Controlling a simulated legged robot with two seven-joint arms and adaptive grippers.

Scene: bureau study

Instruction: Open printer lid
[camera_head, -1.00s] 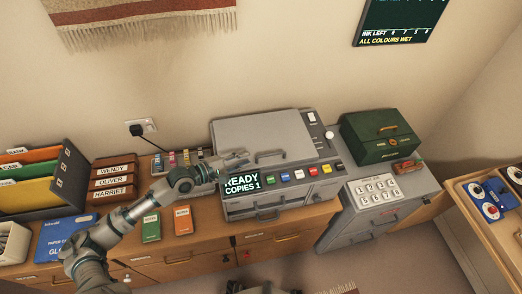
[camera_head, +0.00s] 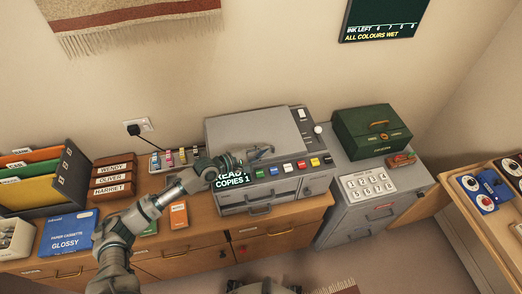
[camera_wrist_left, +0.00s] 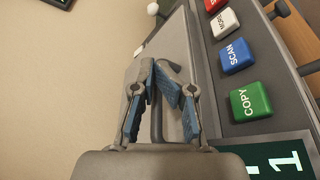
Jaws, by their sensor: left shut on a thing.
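The printer (camera_head: 318,184) is a grey box on the wooden cabinet, with a flat grey lid (camera_head: 250,128) lying down on its top. My left gripper (camera_head: 266,151) is at the lid's front edge, just behind the row of coloured buttons. In the left wrist view its blue-padded fingers (camera_wrist_left: 166,85) are closed around a dark grey bar, the lid handle (camera_wrist_left: 157,122), beside the lid (camera_wrist_left: 177,60). The fingers hide part of the handle. The forearm covers part of the display (camera_head: 234,182), which reads COPIES 1.
Green COPY (camera_wrist_left: 249,102) and blue SCAN (camera_wrist_left: 235,55) buttons sit close beside the fingers. A green box (camera_head: 371,130) stands right of the printer. Ink bottles (camera_head: 182,156) and wooden name trays (camera_head: 114,175) stand left. The wall is behind the printer.

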